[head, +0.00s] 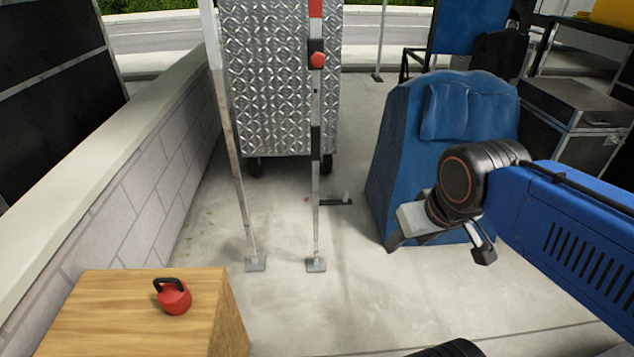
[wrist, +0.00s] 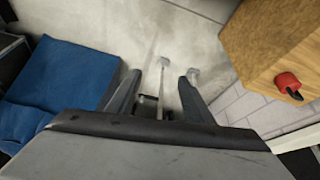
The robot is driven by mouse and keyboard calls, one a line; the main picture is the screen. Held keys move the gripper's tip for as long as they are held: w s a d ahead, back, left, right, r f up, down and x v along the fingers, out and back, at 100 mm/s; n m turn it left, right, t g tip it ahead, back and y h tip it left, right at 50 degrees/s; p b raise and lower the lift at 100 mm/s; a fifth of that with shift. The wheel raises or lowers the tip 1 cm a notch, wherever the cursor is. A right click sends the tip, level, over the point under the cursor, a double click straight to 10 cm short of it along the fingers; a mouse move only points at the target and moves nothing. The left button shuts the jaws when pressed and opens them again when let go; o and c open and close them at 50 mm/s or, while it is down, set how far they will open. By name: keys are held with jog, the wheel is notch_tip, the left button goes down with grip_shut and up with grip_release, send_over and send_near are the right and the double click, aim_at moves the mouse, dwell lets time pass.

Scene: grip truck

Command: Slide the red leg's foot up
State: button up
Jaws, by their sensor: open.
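The red leg (head: 316,190) stands upright in the head view, thin, with a red top, a red knob (head: 317,61) and dark and pale bands below. Its foot (head: 316,265) is a small grey plate resting on the concrete. A foot plate, apparently this one, also shows in the wrist view (wrist: 166,62), beyond the fingertips. My gripper (head: 440,248) is open and empty, to the right of the leg and apart from it, in front of the blue covered object. In the wrist view, the leg appears between my gripper's fingers (wrist: 160,78), but its distance is unclear.
A pale leg (head: 240,195) stands just left, its foot (head: 255,263) also on the floor. A wooden box (head: 120,310) holds a red kettlebell (head: 174,297). A block wall (head: 130,190) runs left; a blue covered object (head: 405,130) stands right. Floor before the feet is clear.

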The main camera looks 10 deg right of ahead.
aim_at(315, 99)
jog(key=shift+c, duration=0.2)
dwell(0.3)
jog(key=w+a+f+t, duration=0.1)
jog(key=w+a+t, duration=0.2)
jog(key=w, duration=0.8)
jog(key=w+a+f+t, duration=0.1)
jog(key=w+a+t, duration=0.15)
jog(key=w, duration=0.95)
jog(key=w+a+t, duration=0.3)
jog(key=w, duration=0.8)
jog(key=w+d+f+t+h, duration=0.1)
jog(key=w, duration=0.7)
jog(key=w+d+f+m+t+h, duration=0.1)
jog(key=w+t, duration=0.1)
jog(key=w, duration=0.5)
jog(key=w+d+f+m+t+h, duration=0.1)
jog(key=w, duration=0.7)
jog(key=shift+w+d+f+t, duration=0.15)
jog(key=shift+w+f+t, duration=0.05)
jog(key=shift+w+t, duration=0.1)
jog(key=shift+c, duration=0.3)
grip_shut()
notch_tip(315, 99, up, 13)
jog(key=shift+f, duration=0.15)
